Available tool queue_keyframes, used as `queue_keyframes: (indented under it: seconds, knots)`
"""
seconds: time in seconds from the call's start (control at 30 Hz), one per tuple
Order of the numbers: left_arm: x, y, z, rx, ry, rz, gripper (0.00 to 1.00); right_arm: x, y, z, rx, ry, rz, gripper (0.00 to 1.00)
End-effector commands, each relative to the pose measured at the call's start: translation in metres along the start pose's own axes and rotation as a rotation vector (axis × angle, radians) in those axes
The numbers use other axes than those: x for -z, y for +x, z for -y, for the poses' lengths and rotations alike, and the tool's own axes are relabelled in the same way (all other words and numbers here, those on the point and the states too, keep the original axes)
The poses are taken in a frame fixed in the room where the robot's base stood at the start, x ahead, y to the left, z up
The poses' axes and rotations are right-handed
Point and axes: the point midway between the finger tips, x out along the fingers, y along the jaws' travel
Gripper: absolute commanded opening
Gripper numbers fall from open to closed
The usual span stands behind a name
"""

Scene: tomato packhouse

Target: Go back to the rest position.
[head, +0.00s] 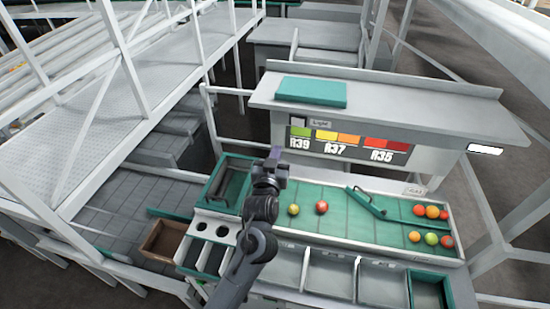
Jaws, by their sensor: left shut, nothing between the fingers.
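My left gripper (276,152) is shut and empty. It is raised at the left end of the green sorting surface (270,224), in front of the grey panel with the colour chart. My left arm comes up from the bottom of the head view and hides part of the bench's left side. My right gripper does not show.
A yellowish tomato (294,210) and a red tomato (322,207) lie right of my gripper. Several more tomatoes (432,212) sit at the right end, past a green bar (366,202). Grey bins (330,274) line the front. A brown crate (165,240) stands left. An overhead shelf (400,105) is behind.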

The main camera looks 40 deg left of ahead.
Motion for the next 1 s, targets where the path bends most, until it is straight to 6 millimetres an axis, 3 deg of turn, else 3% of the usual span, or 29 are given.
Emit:
queue_keyframes:
  seconds: [0.67, 0.77, 0.87, 1.0]
  knots:
    - [-0.003, -0.009, 0.002, 0.000, 0.002, 0.006, 0.00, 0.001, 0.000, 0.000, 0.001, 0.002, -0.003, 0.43]
    - [-0.017, -0.014, 0.005, 0.000, 0.018, 0.034, 0.00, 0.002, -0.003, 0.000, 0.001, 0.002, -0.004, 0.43]
    - [-0.047, -0.027, 0.014, -0.001, 0.060, 0.089, 0.00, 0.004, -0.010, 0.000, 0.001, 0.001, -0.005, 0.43]
    - [-0.087, -0.069, 0.033, -0.037, 0.156, 0.171, 0.00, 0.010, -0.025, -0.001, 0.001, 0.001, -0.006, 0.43]
